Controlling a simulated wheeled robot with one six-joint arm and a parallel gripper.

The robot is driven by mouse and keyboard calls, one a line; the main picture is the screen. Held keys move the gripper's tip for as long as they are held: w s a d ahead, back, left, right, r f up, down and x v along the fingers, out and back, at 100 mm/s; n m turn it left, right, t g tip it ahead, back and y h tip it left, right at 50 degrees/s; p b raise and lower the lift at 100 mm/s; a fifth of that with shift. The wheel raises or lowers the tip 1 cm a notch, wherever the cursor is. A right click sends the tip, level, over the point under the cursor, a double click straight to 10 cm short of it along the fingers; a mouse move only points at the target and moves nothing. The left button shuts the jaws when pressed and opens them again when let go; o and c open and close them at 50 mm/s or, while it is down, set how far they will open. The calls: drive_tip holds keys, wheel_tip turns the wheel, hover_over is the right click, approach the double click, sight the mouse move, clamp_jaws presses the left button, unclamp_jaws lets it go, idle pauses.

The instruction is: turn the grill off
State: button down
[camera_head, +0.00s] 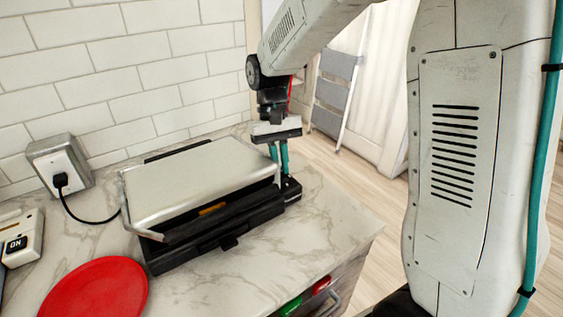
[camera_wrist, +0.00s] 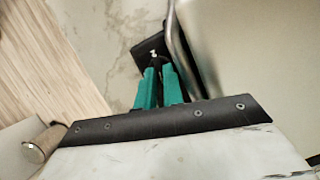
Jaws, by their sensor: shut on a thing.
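The grill (camera_head: 195,185) stands on the marble counter with its silver lid down over a black base. A small orange patch shows between lid and base. A black block (camera_head: 293,189) sits at the grill's right end. In the wrist view the block (camera_wrist: 150,44) carries a small pale-tipped knob (camera_wrist: 153,53). My gripper (camera_head: 284,172) points down at this block, its teal fingers beside the lid's right edge. In the wrist view my gripper (camera_wrist: 158,68) has its fingertips drawn together at the knob, shut on it. The fingers partly hide the knob's lower part.
A wall socket (camera_head: 60,162) holds the plug of a black cord running toward the grill. A white device (camera_head: 22,238) at the left shows "ON". A red plate (camera_head: 97,290) lies in front. The counter (camera_head: 325,225) is clear right of the grill.

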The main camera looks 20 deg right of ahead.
drive_tip(key=shift+n+h, duration=0.3)
drive_tip(key=shift+n, duration=0.3)
drive_tip(key=c, duration=1.5)
unclamp_jaws()
drive_tip(key=shift+a, duration=0.15)
